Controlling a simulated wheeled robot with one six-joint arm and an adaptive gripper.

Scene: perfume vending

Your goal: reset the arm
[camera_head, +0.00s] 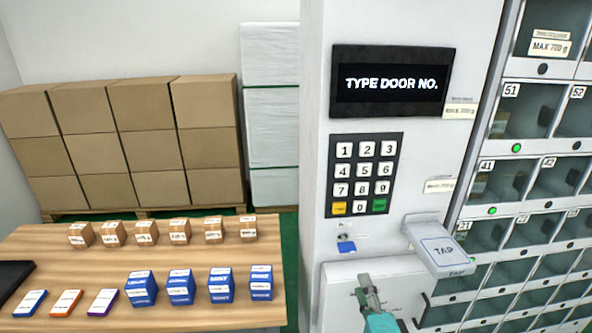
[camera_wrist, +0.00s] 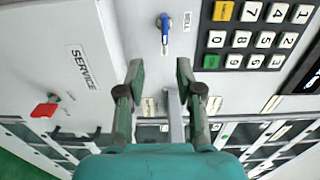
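My gripper (camera_head: 366,288) shows low in the head view, in front of the white vending machine panel (camera_head: 330,285), below the keypad (camera_head: 364,175). In the wrist view my gripper (camera_wrist: 158,70) has its two fingers spread apart, with nothing held between them. The wrist view is turned over, so the keypad (camera_wrist: 250,35) appears upside down at upper right. A blue key (camera_wrist: 165,38) sits in the panel just beyond the fingertips; the blue key also shows in the head view (camera_head: 346,247).
A grey TAP reader (camera_head: 440,250) juts from the panel, right of my gripper. Small lockers (camera_head: 525,180) line the right side. A wooden table (camera_head: 200,258) with small boxes stands at left. A red key (camera_wrist: 45,109) shows near a SERVICE label. The display (camera_head: 391,83) reads "TYPE DOOR NO."

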